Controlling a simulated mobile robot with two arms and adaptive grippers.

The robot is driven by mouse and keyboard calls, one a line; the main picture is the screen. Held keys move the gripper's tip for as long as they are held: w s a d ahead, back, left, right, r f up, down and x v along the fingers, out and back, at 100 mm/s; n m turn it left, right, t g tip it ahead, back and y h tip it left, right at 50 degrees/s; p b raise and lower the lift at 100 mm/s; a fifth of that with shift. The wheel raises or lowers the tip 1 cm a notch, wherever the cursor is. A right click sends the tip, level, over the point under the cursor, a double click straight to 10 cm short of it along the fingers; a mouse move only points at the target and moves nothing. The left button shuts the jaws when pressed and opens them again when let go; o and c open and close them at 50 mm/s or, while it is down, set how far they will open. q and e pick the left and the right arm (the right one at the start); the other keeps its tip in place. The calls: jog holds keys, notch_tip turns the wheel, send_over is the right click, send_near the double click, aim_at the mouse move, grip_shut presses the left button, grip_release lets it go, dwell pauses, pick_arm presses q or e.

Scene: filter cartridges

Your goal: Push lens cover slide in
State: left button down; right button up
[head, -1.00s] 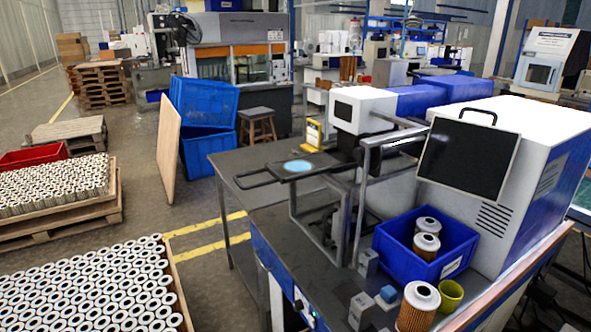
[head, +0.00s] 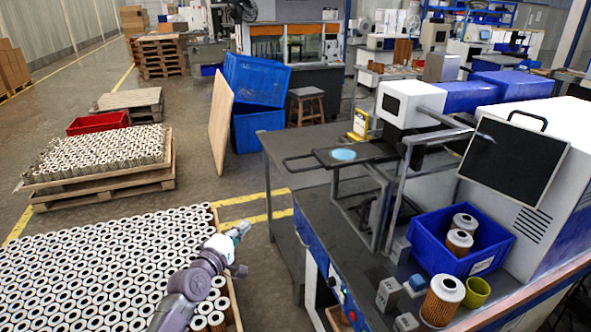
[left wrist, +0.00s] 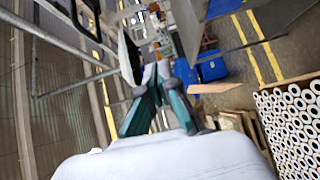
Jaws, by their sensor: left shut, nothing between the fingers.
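The lens cover slide (head: 320,158) is a flat dark plate with a looped handle at its left end and a light blue disc on it. It sticks out to the left from the white and blue machine (head: 410,103), above the bench. My left gripper (head: 243,229) is low and left of the slide, apart from it, over the edge of the filter crate. In the left wrist view its green-and-grey fingers (left wrist: 157,70) are closed together with nothing between them. I cannot make out the slide surely in that tilted view. My right gripper is not in view.
A blue bin (head: 425,240) with filter cartridges, a loose cartridge (head: 442,300) and an olive cup (head: 477,291) are on the bench. Metal bars (head: 405,190) stand below and right of the slide. A crate of many filters (head: 100,265) lies left of the bench.

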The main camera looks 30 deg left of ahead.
pick_arm(q)
notch_tip(320, 180, up, 10)
jog(key=d+f+n+t, duration=0.1)
jog(key=t, duration=0.1)
jog(key=w+d+r+p, duration=0.2)
jog(key=w+p, duration=0.1)
jog(key=w, duration=1)
jog(key=shift+d+h, duration=0.15)
jog(key=shift+h, duration=0.15)
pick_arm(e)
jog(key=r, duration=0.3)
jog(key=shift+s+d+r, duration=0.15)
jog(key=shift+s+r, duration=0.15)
pick_arm(q)
jog(key=shift+r, duration=0.1)
